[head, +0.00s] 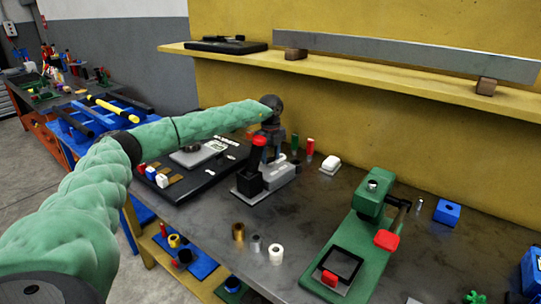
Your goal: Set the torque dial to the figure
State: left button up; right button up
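My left arm, in a green sleeve, reaches in from the left. My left gripper (272,138) is small and dark, above the back of the bench and just behind a black device with a red top (259,151) on a grey base. Its fingers point down; whether they are apart or closed is too small to see. A black board (200,170) left of it carries a round silver disc and a pale label. I cannot tell which part is the torque dial, and no figure is readable. My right gripper is out of view.
The dark bench (330,200) holds a green press (372,215) with a red handle at right, several small cylinders in front, and a blue block (447,212). A yellow shelf (380,75) with a long grey bar (400,52) hangs above.

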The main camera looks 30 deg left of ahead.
pick_arm(q)
jog(key=c, duration=0.4)
